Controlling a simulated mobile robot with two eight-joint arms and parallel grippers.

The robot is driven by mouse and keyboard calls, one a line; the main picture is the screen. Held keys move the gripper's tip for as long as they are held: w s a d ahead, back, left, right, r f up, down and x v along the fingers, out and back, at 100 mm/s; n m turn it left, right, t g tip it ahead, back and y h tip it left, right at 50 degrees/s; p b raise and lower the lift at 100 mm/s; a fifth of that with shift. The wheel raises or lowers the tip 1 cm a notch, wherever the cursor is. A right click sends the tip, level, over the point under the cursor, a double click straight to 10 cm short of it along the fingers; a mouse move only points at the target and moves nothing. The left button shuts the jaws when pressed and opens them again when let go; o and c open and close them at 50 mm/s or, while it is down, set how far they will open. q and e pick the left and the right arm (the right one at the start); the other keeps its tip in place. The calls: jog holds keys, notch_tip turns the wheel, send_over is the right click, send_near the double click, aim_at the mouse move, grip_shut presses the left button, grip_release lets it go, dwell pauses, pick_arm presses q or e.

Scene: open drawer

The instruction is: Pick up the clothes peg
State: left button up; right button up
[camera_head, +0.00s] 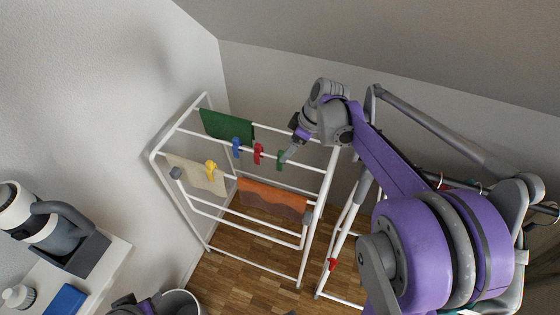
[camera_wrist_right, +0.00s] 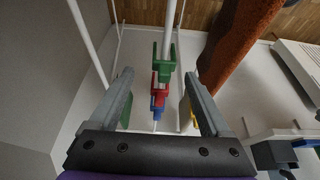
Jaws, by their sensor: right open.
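Several clothes pegs are clipped on a white drying rack (camera_head: 320,190). A green peg (camera_head: 280,160), a red peg (camera_head: 258,154) and a blue peg (camera_head: 236,148) sit in a row on one rod. A yellow peg (camera_head: 210,170) is on another rod, over a beige cloth. I cannot tell contact. The left gripper's fingers do not show.
A dark green cloth (camera_head: 226,126) and an orange-brown cloth (camera_head: 272,197) hang on the rack. A second rack with a red peg (camera_head: 332,264) stands to the right. Walls close in behind and left. A white cabinet (camera_head: 100,275) stands lower left.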

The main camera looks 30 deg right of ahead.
aim_at(283, 152)
jog(key=x, duration=0.4)
jog(key=shift+a+f, duration=0.1)
jog(key=shift+a, duration=0.35)
jog(key=shift+w+f, duration=0.2)
jog(key=shift+f, duration=0.25)
grip_shut()
